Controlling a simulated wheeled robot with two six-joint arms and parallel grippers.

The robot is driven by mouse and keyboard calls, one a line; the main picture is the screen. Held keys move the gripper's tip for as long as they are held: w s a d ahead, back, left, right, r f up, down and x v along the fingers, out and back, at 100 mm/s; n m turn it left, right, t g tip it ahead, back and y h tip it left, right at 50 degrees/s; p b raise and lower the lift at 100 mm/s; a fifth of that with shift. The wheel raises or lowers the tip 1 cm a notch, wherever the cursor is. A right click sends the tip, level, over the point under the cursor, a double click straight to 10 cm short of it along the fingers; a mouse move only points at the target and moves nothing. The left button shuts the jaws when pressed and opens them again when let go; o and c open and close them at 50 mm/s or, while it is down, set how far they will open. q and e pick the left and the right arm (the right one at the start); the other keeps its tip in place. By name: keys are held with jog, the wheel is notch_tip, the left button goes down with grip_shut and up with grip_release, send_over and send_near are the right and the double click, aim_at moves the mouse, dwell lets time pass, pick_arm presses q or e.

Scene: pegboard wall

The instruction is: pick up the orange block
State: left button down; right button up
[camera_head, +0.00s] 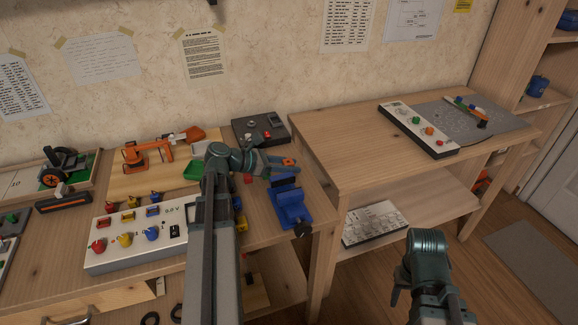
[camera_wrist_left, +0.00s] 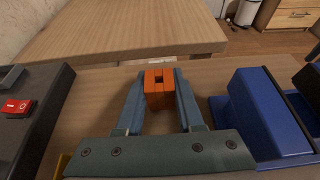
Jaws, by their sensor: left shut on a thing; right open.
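The orange block (camera_wrist_left: 158,88) is a small block with a square hole in its top, seen between the fingers in the left wrist view. It also shows small in the head view (camera_head: 288,162). My left gripper (camera_wrist_left: 160,92) is shut on it, just left of and above the blue vise (camera_head: 291,205). Whether the block touches the bench cannot be told. My right gripper (camera_head: 398,284) is at the lower right of the head view, away from the block and over the floor; its fingers are mostly hidden.
The blue vise stands close beside the left gripper. A dark box with a red button (camera_head: 262,130) is behind it. A white panel with coloured knobs (camera_head: 138,232) lies left of my left arm. The right table (camera_head: 350,145) has a clear left half.

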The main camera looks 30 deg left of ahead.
notch_tip(320, 180, up, 10)
jog(key=p, duration=1)
jog(key=shift+r, duration=0.15)
notch_tip(320, 180, up, 13)
jog(key=p, duration=1.2)
jog(key=shift+p, duration=0.4)
